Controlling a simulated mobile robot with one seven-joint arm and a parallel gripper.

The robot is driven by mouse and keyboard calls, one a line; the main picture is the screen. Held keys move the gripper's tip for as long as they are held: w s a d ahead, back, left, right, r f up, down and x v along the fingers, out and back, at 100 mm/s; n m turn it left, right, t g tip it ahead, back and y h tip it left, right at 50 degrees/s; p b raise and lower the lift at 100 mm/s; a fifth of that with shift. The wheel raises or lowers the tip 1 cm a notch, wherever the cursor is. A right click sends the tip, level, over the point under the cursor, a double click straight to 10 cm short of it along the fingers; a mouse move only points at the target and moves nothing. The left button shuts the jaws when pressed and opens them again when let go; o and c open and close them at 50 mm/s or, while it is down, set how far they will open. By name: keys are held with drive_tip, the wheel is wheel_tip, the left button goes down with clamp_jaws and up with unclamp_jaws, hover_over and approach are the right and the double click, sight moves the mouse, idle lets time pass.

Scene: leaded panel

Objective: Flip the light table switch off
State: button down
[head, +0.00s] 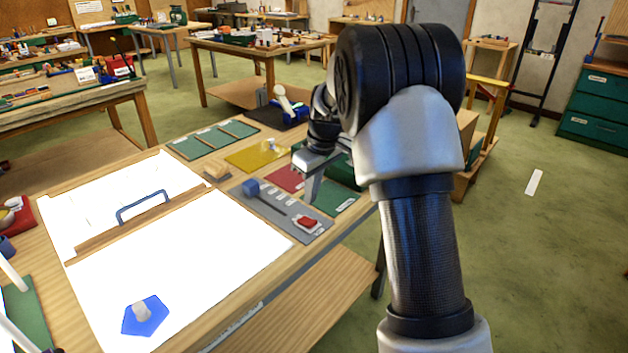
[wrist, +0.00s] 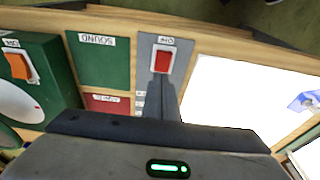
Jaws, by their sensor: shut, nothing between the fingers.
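The light table (head: 185,250) glows bright white in the head view, and its edge shows at the right of the wrist view (wrist: 240,85). A red rocker switch (head: 307,222) sits on a grey panel (head: 262,209) at the table's right side. The switch (wrist: 163,62) is also in the wrist view, with a small label beside it that I cannot read surely. My gripper (head: 312,188) is shut and empty, pointing down. In the wrist view its fingers (wrist: 165,98) lie just below the switch; I cannot tell whether they touch anything.
A blue knob (head: 251,187) stands on the grey panel. Green, yellow (head: 257,155) and red mats lie behind. A green box with an orange switch (wrist: 20,66) is left in the wrist view. A blue pentagon piece (head: 145,316) and a blue handle (head: 142,207) are on the light table.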

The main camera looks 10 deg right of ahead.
sight(314, 222)
drive_tip(key=f, duration=0.5)
drive_tip(key=shift+s+d+f, duration=0.1)
drive_tip(key=shift+s+f, duration=0.05)
drive_tip(key=shift+s, duration=0.05)
drive_tip(key=b, duration=0.2)
drive_tip(key=f+b, duration=0.1)
drive_tip(key=shift+s+d+f+t+b, duration=0.15)
drive_tip(key=shift+d+f+t+b, duration=0.15)
drive_tip(key=shift+b, duration=0.1)
drive_tip(key=shift+s+f+y+b, duration=0.2)
drive_tip(key=shift+y+b, duration=0.2)
drive_tip(key=shift+b, duration=0.5)
drive_tip(key=shift+a+r+p, duration=0.1)
drive_tip(key=shift+r+p, duration=0.5)
drive_tip(key=shift+r, duration=0.05)
drive_tip(key=shift+w+f, duration=0.1)
drive_tip(key=shift+w, duration=0.05)
drive_tip(key=shift+w+a+r+p, duration=0.2)
drive_tip(key=shift+w+a+p, duration=0.1)
drive_tip(key=shift+w+a, duration=0.25)
